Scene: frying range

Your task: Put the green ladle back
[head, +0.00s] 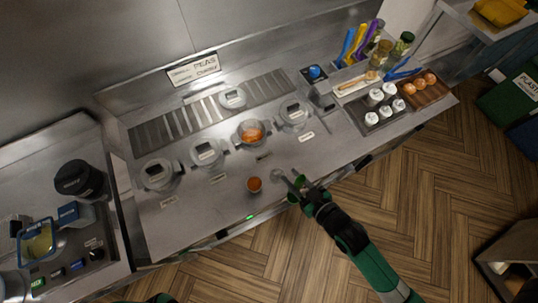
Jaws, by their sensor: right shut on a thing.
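My right gripper (304,190) is shut on the green ladle (297,183) near the front edge of the steel counter. The ladle's grey metal end (278,175) points left, over the counter to the right of a small cup of orange food (254,185). Part of the ladle is hidden by the gripper. Several upright handles, yellow, purple and blue, stand together in a holder (361,44) at the back right. My left gripper is not in view; only a bit of green and black shows at the bottom edge.
An open round pot of orange food (250,133) sits mid-counter among lidded pots (207,152). White-capped shakers (376,97) and a wooden board with round brown items (427,89) are at the right. A blue-knobbed device (314,75) stands behind. The counter's front strip is mostly clear.

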